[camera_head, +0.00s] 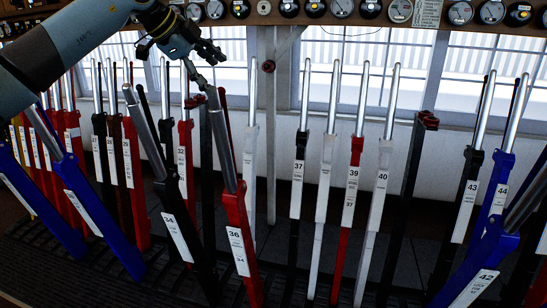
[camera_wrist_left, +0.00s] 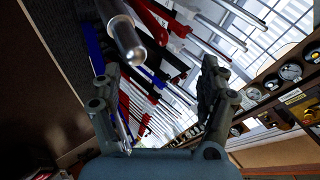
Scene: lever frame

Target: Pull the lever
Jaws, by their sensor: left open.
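A lever frame fills the head view with a row of tall levers with bare steel handles. The red lever numbered 36 (camera_head: 237,215) leans out of the row, its steel handle (camera_head: 221,140) ending just below my left gripper (camera_head: 210,68). The black lever numbered 34 (camera_head: 178,225) leans beside it. My left gripper is open and appears empty. In the left wrist view a steel handle end (camera_wrist_left: 128,42) points toward the camera, ahead of my left gripper (camera_wrist_left: 165,90) and nearer its left finger; contact is not clear. My right gripper is out of view.
Blue levers (camera_head: 105,215) lean at the left, and a blue lever numbered 42 (camera_head: 478,280) at the lower right. White levers (camera_head: 325,175) stand upright in the middle. A shelf of round dials (camera_head: 340,8) runs above, with windows (camera_head: 345,75) behind.

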